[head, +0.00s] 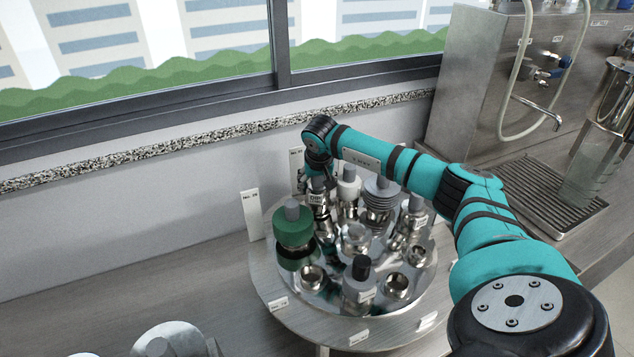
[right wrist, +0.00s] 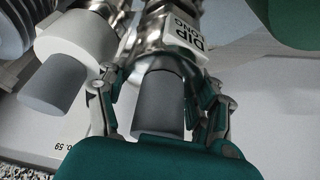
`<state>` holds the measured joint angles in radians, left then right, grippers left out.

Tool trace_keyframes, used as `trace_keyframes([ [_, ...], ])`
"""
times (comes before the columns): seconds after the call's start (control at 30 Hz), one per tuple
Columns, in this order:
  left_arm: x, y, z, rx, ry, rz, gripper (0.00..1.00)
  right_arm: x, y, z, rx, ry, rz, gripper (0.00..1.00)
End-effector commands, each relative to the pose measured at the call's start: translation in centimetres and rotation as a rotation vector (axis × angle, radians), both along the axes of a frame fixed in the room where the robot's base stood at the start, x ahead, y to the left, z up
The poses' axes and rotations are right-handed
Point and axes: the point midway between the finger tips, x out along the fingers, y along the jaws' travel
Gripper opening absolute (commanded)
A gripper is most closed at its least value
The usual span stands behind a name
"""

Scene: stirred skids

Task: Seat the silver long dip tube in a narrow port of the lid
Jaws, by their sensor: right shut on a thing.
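The silver long dip tube (head: 318,199) has a grey top and a white label reading "DIP". It stands toward the back left of the round polished lid (head: 263,262). My right gripper (head: 317,180) is shut on its grey top. The right wrist view shows the fingers on both sides of the grey top (right wrist: 158,105), with the silver body beyond. The tube's lower end is hidden among the fittings, so I cannot tell whether it sits in a port. Open ports show at the lid's front left (head: 312,279) and front right (head: 397,287). My left gripper is not in view.
A green-collared fitting (head: 293,226), a white-collared fitting (head: 348,184), a ribbed grey fitting (head: 381,196) and a dark-knobbed fitting (head: 360,285) crowd the lid. A wall and window lie behind. A steel unit with a drain tray (head: 540,200) stands right.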

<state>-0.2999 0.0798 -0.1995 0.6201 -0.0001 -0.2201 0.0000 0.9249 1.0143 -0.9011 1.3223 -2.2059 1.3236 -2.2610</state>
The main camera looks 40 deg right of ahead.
Motion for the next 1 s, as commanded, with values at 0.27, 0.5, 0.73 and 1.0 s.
trace_keyframes([
  [0.27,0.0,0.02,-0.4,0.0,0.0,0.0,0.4,0.04,0.0,-0.57,0.0,-0.002,-0.001,0.23],
  [0.5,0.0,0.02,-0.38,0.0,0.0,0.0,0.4,0.04,0.0,-0.54,0.0,-0.002,-0.001,0.23],
  [0.73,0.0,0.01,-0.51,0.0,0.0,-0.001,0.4,0.04,0.0,-0.72,0.0,-0.002,-0.001,0.23],
  [1.0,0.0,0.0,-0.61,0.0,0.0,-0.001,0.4,0.04,-0.01,-0.91,0.0,-0.002,-0.001,0.74],
])
